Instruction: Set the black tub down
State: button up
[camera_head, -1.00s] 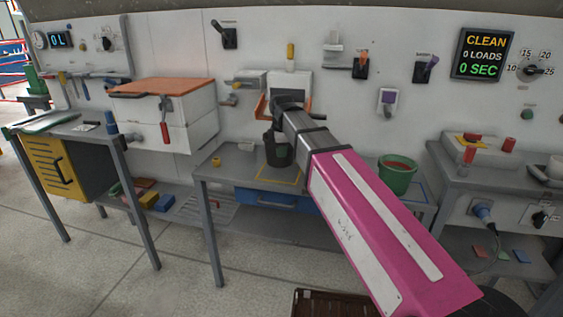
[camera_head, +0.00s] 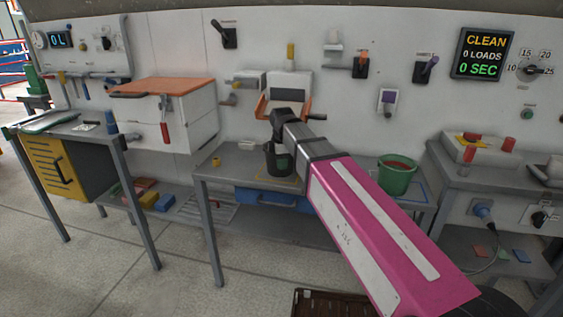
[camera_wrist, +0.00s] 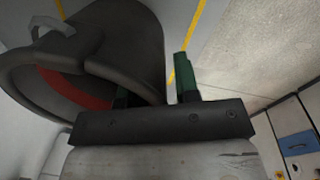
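The black tub (camera_head: 270,161) is upright at the grey table with the yellow outline (camera_head: 262,178), its base appearing to rest on the top. In the wrist view the dark tub (camera_wrist: 125,45) shows its rim, a red inside and a light handle. My gripper (camera_head: 284,150) is at the tub's right side, partly hidden by my arm. In the wrist view one green finger stands outside the tub wall with a narrow gap. The other finger is mostly hidden by the rim. The fingers are apart with the wall between them, so my gripper (camera_wrist: 155,90) looks open.
A green bucket (camera_head: 397,176) with red contents stands on the right of the same table. An orange-lipped chute (camera_head: 284,106) is on the wall behind. A brown crate (camera_head: 325,303) is on the floor in front.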

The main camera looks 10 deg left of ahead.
notch_tip(320, 180, up, 12)
jog(key=s, duration=0.1)
jog(key=shift+d, duration=0.2)
dwell(0.6)
jog(key=shift+r, duration=0.1)
